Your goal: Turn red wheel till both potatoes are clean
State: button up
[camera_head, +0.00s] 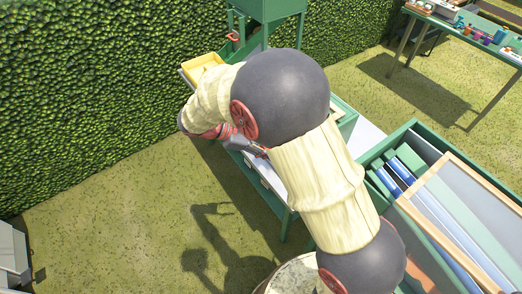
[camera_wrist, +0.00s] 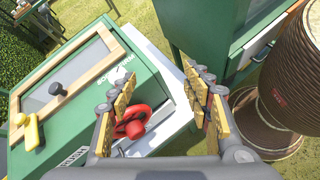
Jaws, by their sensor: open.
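The red wheel (camera_wrist: 132,121) is on the side of a green box (camera_wrist: 120,78) in the wrist view. My gripper (camera_wrist: 160,84) is open, with yellow-padded fingers apart and nothing seen held between them. The left finger overlaps part of the wheel in the picture; I cannot tell whether it touches. The right finger is well to the right of the wheel. In the head view my arm hides most of the box and the wheel. I cannot make out any potatoes in either view.
The box has a wood-framed clear lid with a black knob (camera_wrist: 56,88) and a yellow handle-like part (camera_wrist: 32,131). A brown ribbed barrel (camera_wrist: 285,90) stands at the right. A yellow tray (camera_head: 204,66) and an open green crate (camera_head: 408,128) flank my arm; grass lies at the left.

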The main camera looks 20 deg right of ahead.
jog(key=w+a+f+n+t+h, duration=0.3)
jog(key=w+a+f+n, duration=0.15)
jog(key=f, duration=0.35)
jog(key=w+a+f+n+t+h, duration=0.3)
jog(key=a+f+n, duration=0.15)
jog(key=f, duration=0.35)
jog(key=b+x, duration=0.1)
jog(key=x, duration=0.7)
jog(key=shift+w+r+n, duration=0.15)
jog(key=shift+r+n, duration=0.05)
jog(key=shift+n, duration=0.1)
jog(key=shift+c, duration=1.4)
jog(key=c, duration=0.9)
